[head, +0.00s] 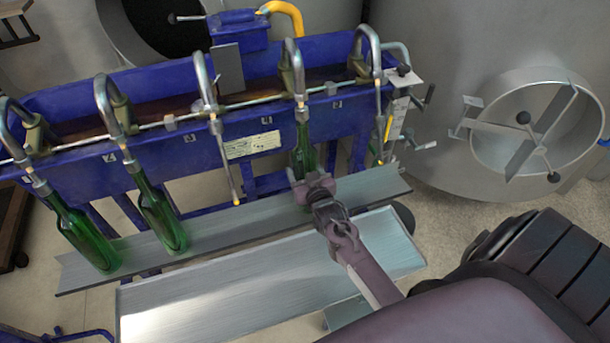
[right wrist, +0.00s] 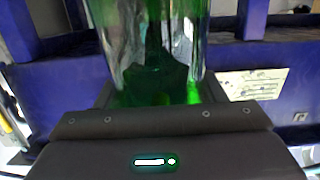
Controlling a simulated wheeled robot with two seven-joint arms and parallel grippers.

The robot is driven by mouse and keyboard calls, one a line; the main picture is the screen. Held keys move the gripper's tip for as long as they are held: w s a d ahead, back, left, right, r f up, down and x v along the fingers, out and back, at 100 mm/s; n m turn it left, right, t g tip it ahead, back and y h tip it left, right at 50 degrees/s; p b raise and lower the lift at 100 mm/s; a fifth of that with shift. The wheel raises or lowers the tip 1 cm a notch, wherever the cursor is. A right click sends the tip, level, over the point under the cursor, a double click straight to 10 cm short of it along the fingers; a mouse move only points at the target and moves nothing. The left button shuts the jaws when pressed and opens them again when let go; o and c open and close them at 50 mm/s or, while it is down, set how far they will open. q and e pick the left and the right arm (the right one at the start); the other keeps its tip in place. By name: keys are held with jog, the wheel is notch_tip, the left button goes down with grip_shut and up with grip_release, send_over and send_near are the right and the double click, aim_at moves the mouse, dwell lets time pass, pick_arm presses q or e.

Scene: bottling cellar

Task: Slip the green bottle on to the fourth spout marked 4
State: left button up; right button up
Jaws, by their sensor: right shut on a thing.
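The green bottle (head: 304,146) is upright under the fourth spout (head: 299,88), beside the label 4 (head: 266,120). Its mouth is close up under the spout's fitting, and no bare tube shows between them, so the tube appears to be inside the neck. My right gripper (head: 312,188) is shut on the bottle's lower part and hides its base, so I cannot tell whether it touches the shelf. In the right wrist view the green glass (right wrist: 152,50) stands between the jaws (right wrist: 158,100). My left gripper is not in view.
Two green bottles (head: 86,236) (head: 162,220) hang on the first two spouts. The third spout (head: 224,160) and the fifth spout (head: 378,115) are bare. A metal shelf (head: 225,225) runs below, with a tray (head: 250,285) in front. Steel tanks (head: 450,60) stand behind.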

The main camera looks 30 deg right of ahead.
jog(key=shift+w, duration=0.15)
jog(key=shift+f+b, duration=0.75)
jog(key=shift+f, duration=0.2)
dwell(0.8)
jog(key=o, duration=1.3)
jog(key=shift+c, duration=0.2)
jog(key=shift+o, duration=0.5)
jog(key=shift+s+f, duration=0.15)
jog(key=shift+s, duration=0.1)
jog(key=v, duration=0.7)
jog(key=shift+s+a, duration=0.2)
jog(key=shift+s, duration=0.15)
